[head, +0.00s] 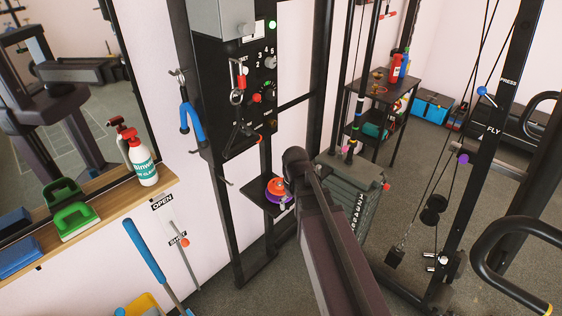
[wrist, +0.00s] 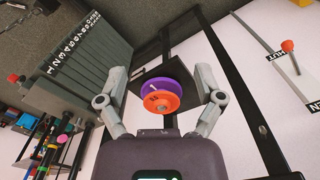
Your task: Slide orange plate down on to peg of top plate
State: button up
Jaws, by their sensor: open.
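The orange plate (head: 276,186) lies above a purple plate (head: 280,199) on a small black shelf (head: 258,195) beside the black frame. In the wrist view, the orange plate (wrist: 160,102) is nearer, with the purple plate (wrist: 151,82) partly behind it. My gripper (wrist: 162,76) is open, its two grey fingers on either side of the plates with gaps visible in the picture. Whether it touches the plates cannot be told. The weight stack (head: 345,205) with numbered plates stands right of the shelf; its top plate (head: 345,168) carries upright rods. My arm hides part of this area.
Black uprights and a control panel (head: 262,75) stand close behind the shelf. A wooden ledge (head: 100,222) with a spray bottle (head: 143,165) is at the left. Cables and a pulley machine (head: 490,110) are at the right.

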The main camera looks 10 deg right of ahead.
jog(key=n, duration=0.2)
send_over(280, 183)
jog(key=shift+w+f, duration=0.15)
jog(key=shift+w, duration=0.05)
jog(key=shift+f+b, duration=0.15)
jog(key=shift+b, duration=0.15)
notch_tip(280, 183, down, 11)
jog(key=b, duration=1)
jog(key=shift+b, duration=0.35)
jog(key=shift+c, duration=0.2)
jog(key=shift+s, duration=0.1)
jog(key=c, duration=1.1)
